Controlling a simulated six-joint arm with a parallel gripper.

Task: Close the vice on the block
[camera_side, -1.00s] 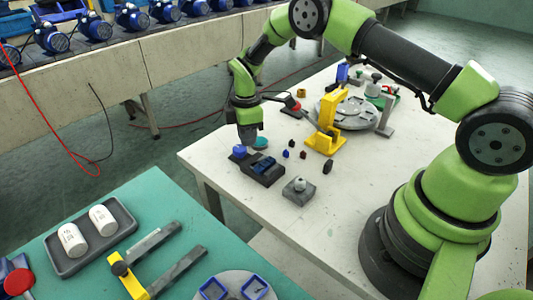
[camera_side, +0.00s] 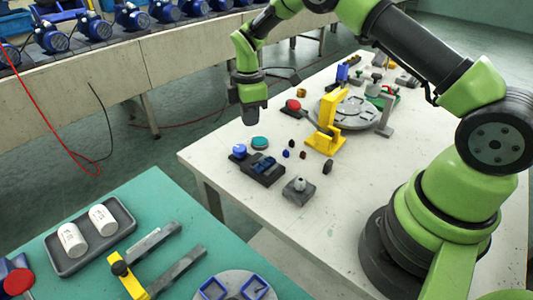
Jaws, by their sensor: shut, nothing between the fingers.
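A low dark fixture (camera_side: 262,172) with blue parts on top lies near the left edge of the white table and looks like the vice. A blue round knob (camera_side: 239,150) is at its far left end. I cannot make out the block or any gap between jaws at this size. My gripper (camera_side: 255,121) points down in the air above and behind the fixture, apart from it and from the knob. Its fingers look shut, and nothing shows between them.
A teal disc (camera_side: 260,143) lies behind the fixture. Several small dark pieces and a grey block with a knob (camera_side: 299,190) lie to the right. A yellow stand (camera_side: 326,130) and a round grey plate (camera_side: 350,112) stand further back. The table's front is clear.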

